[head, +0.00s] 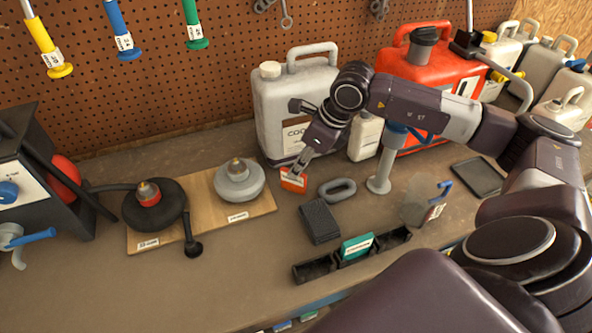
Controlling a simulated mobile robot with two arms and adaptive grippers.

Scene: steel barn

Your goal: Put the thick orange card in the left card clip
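The thick orange card (293,181) is upright at the fingertips of my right gripper (301,167), just right of the wooden board. The gripper looks shut on its upper edge, and the fingers hide part of it. I cannot tell whether the card's lower edge touches the bench. A black row of card clips (333,268) lies nearer the front of the bench. Its left clip (314,269) looks empty, a teal card (357,247) stands in the middle one, and the right clip (394,239) looks empty. My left gripper is not in view.
A black ribbed block (320,221) and a grey ring (337,190) lie between the card and the clips. A grey jug (290,107) stands behind the gripper. The wooden board (205,223) with two round weights is at left. The front-left bench is clear.

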